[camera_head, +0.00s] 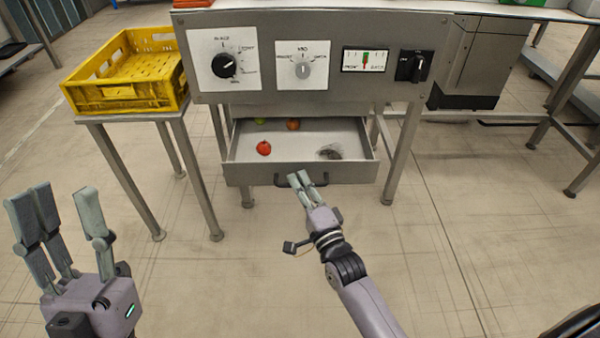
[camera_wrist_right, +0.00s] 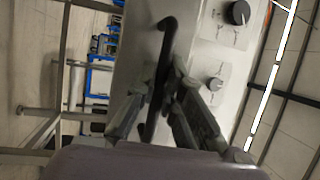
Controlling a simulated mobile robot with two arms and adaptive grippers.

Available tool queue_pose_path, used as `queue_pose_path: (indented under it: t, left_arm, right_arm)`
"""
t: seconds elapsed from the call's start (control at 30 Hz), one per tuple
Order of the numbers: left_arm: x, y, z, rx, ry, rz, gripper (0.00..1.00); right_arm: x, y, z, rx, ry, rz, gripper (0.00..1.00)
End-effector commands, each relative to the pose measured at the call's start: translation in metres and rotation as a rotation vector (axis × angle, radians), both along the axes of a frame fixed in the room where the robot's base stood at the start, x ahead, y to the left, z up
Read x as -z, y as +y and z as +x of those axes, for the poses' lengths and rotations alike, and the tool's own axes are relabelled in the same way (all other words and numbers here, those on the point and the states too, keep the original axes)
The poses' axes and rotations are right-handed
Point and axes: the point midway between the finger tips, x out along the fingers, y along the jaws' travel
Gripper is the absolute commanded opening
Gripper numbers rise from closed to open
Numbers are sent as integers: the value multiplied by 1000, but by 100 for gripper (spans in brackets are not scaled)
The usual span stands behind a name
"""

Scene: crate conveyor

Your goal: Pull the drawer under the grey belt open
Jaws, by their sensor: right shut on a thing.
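Inside lie a red round item (camera_head: 264,148), an orange-red one, a green one and a dark crumpled thing. My right gripper (camera_head: 299,180) is shut on the black drawer handle (camera_head: 318,182). In the right wrist view the handle (camera_wrist_right: 165,50) runs between its fingers (camera_wrist_right: 160,100). My left gripper (camera_head: 68,222) is open and empty at the lower left, well away from the drawer.
A yellow crate (camera_head: 125,98) sits on a metal stand left of the drawer. The control panel (camera_head: 265,85) with several knobs is above the drawer. Metal table legs flank the drawer. The floor in front is clear.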

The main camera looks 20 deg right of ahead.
Motion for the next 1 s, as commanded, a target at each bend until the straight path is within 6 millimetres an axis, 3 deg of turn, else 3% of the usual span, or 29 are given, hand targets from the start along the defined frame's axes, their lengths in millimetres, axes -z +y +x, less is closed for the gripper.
queue_pose_path:
  t: [0.17, 0.5, 0.8, 1.0]
  left_arm:
    - [13, -7, 36, -11, 216, 66, 40]
    - [71, -12, 86, -32, 626, 186, 40]
    - [135, -7, 102, -50, 982, 282, 40]
    - [163, -3, 101, -57, 1122, 317, 40]
  right_arm:
    - [1, 7, -23, -1, 10, -2, 0]
    - [2, 18, -60, -1, 11, -3, 0]
    - [2, 27, -95, -2, 13, -4, 0]
    - [3, 31, -109, 0, 12, -3, 0]
